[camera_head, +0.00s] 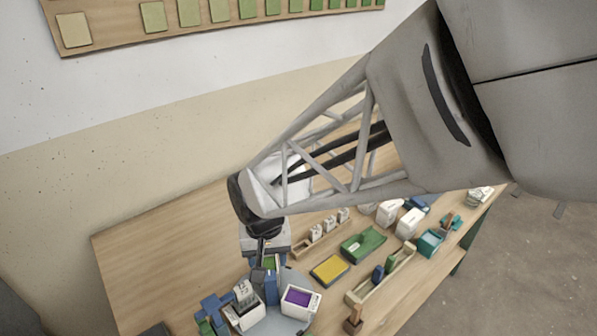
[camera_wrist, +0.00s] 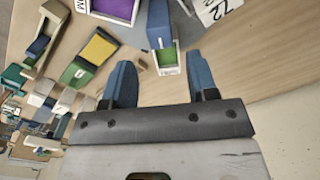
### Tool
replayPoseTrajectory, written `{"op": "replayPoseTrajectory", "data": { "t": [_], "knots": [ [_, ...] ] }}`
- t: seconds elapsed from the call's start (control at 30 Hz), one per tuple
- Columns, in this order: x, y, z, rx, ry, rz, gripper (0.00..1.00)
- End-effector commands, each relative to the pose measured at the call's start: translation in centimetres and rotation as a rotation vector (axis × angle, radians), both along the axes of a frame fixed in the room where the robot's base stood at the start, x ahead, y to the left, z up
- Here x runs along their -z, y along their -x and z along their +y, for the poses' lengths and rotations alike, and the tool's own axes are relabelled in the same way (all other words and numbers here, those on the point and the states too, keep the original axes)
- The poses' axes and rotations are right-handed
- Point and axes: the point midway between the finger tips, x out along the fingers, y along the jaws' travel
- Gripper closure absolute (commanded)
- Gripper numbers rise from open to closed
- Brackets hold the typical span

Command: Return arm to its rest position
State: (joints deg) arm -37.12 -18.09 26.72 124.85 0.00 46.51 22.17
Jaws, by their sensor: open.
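My gripper (camera_wrist: 160,82) is open in the wrist view, with its two blue fingers spread and nothing held between them. A blue and white block with a green recess (camera_wrist: 166,60) lies beyond the fingertips; I cannot tell how far. In the head view my arm reaches from the upper right down over the table (camera_head: 150,240). My gripper's fingers are hard to make out there. A white bucket with purple glaze (camera_head: 300,298) stands at the lower middle, and it also shows in the wrist view (camera_wrist: 114,8). A white bucket with a numbered tag (camera_head: 245,314) stands left of it.
A yellow-topped tray (camera_head: 330,270), a green tray (camera_head: 362,245) and a wooden rack (camera_head: 382,272) lie to the right. Small white containers (camera_head: 408,223) and a teal box (camera_head: 430,242) stand near the right edge. Blue pieces (camera_head: 212,308) lie lower left. The table's left part is bare.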

Motion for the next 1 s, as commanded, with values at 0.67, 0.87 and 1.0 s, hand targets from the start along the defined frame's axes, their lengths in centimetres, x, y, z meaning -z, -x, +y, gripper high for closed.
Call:
{"op": "replayPoseTrajectory", "data": {
  "t": [0.67, 0.87, 1.0],
  "knots": [
    [-0.7, 0.0, -0.3, 0.002, -0.001, -0.001, 0.47],
    [-1.7, -0.3, -2.0, 0.017, -0.007, -0.012, 0.47],
    [-3.1, -0.6, -4.4, 0.038, -0.016, -0.026, 0.47]
  ]
}}
